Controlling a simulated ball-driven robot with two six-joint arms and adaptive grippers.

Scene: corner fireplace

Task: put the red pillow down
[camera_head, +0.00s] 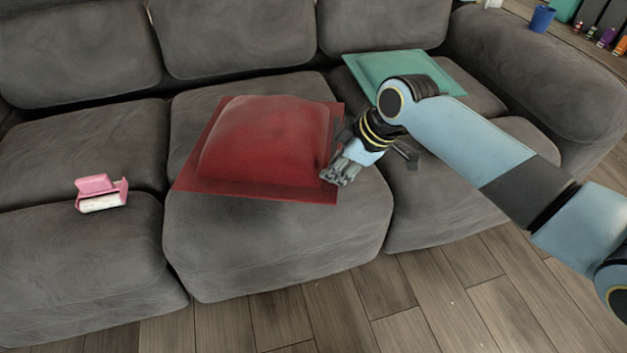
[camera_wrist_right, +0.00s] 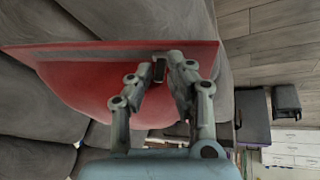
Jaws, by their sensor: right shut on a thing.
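My right gripper (camera_head: 336,172) is shut on the pillow's right edge near the front corner. In the right wrist view its fingers (camera_wrist_right: 165,75) close on the red edge. I cannot tell whether the pillow's underside fully rests on the seat. My left gripper is not in view.
The grey sofa (camera_head: 280,250) spans the view. A teal pillow (camera_head: 400,68) lies on the right seat behind my arm. A small pink box with white contents (camera_head: 101,194) sits on the left seat. A blue cup (camera_head: 541,19) stands beyond the right armrest. Wooden floor (camera_head: 440,290) is clear in front.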

